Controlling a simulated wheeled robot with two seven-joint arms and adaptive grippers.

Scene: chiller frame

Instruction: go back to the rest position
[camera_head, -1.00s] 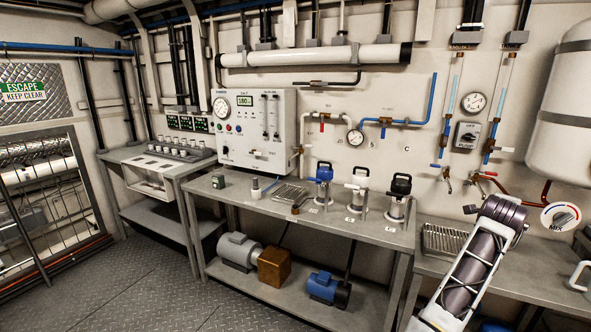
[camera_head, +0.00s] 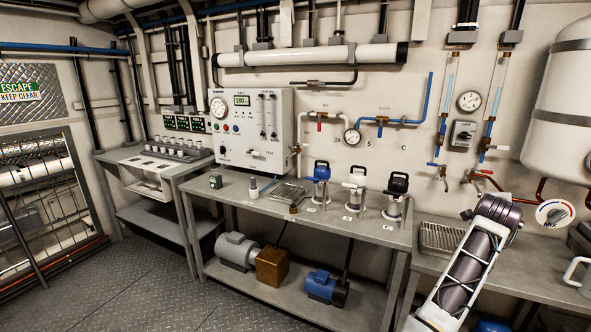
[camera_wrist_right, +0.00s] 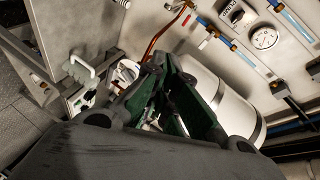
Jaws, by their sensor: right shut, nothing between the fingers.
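My right gripper (camera_wrist_right: 172,100) shows in the right wrist view, its dark green-lined fingers together with nothing visible between them. It hangs free in front of the wall with the white tank (camera_wrist_right: 215,95), and I see no contact. In the head view a link of my arm (camera_head: 468,265) rises from the bottom right in front of the right bench, but no gripper shows there. My left gripper is in neither current view.
The right bench (camera_head: 530,277) holds a metal drain tray (camera_head: 441,237), near my arm. Motors sit on the lower shelf. The floor (camera_head: 150,290) at left is clear.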

